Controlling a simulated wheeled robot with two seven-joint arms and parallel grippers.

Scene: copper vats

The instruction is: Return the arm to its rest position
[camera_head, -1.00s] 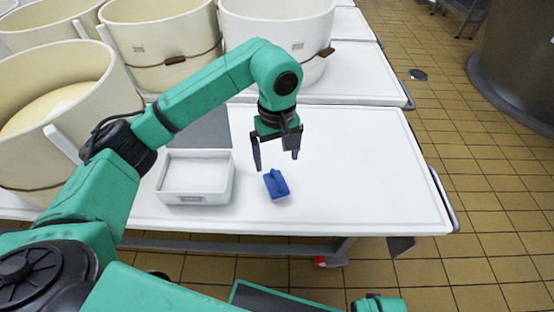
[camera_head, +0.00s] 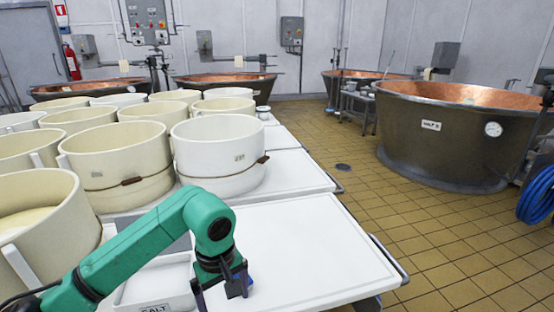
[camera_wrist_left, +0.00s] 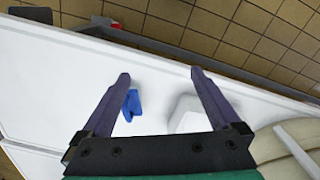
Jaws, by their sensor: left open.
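My left gripper (camera_head: 222,290) hangs over the white table (camera_head: 305,240), pointing down. It is open and empty. In the left wrist view its two fingers (camera_wrist_left: 160,75) stand wide apart. A small blue object (camera_wrist_left: 131,104) lies on the table below, near one finger in that view and not held. In the head view only a bit of blue (camera_head: 249,284) shows beside the gripper. My right gripper is in neither current view.
A white tray (camera_head: 135,294) marked SALT is left of the gripper; it also shows in the left wrist view (camera_wrist_left: 185,122). Large cream tubs (camera_head: 215,150) crowd the tables behind. Copper vats (camera_head: 440,140) stand farther off. The table's right part and tiled floor (camera_head: 400,220) are clear.

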